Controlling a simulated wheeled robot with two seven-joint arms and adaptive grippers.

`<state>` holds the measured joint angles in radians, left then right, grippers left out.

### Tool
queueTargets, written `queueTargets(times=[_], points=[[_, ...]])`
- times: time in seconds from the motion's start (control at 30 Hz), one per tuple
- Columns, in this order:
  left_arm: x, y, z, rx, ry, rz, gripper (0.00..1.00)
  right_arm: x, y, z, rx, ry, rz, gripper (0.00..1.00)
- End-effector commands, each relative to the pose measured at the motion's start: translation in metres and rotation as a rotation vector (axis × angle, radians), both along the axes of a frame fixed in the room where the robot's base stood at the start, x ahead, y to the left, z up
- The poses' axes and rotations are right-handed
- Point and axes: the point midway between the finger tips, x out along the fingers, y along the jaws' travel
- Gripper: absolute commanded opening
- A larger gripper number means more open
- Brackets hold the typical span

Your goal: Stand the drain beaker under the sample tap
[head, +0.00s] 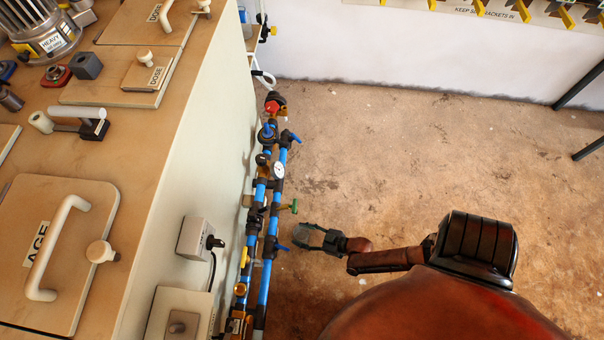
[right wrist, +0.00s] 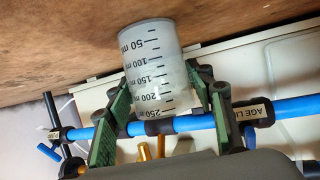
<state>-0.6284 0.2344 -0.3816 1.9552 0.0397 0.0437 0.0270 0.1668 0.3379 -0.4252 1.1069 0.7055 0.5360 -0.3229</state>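The drain beaker (right wrist: 160,65) is a translucent cup with dark volume marks. My right gripper (right wrist: 165,100) has a finger on each side of it and appears to hold it. In the head view the beaker (head: 303,235) is at the tips of my right gripper (head: 318,238), just right of the blue pipes and above the floor. A small tap with a green handle (head: 291,207) sticks out to the right from the pipes, slightly beyond the beaker; it may be the sample tap. The beaker is apart from it, not beneath it. My left gripper is out of view.
Blue pipes (head: 264,285) with valves and a gauge (head: 278,170) run along the side of the bench (head: 150,150). A blue lever (head: 279,247) juts out close to the beaker. The brown floor (head: 400,150) to the right is clear.

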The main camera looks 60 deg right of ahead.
Motion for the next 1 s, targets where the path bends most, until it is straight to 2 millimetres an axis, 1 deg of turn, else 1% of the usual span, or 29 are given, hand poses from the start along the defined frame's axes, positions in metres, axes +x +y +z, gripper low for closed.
queueTargets(times=[0.03, 0.17, 0.53, 0.67, 0.83, 1.0], points=[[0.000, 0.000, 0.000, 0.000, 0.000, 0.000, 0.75, 0.000, 0.000, 0.000, 0.000, 0.000, 0.000, 0.54], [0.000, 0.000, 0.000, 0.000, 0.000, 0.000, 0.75, 0.000, 0.000, 0.000, 0.000, 0.000, 0.000, 0.63], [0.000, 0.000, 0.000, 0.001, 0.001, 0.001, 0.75, 0.000, 0.000, 0.000, 0.000, 0.000, 0.000, 0.63], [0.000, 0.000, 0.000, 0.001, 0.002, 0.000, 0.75, 0.000, -0.001, 0.004, 0.001, -0.001, 0.000, 0.63], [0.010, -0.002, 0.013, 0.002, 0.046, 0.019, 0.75, -0.021, -0.003, 0.016, -0.001, -0.002, -0.001, 0.63], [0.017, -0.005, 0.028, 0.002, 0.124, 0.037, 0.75, -0.052, -0.008, 0.030, -0.001, -0.003, -0.001, 0.63]])
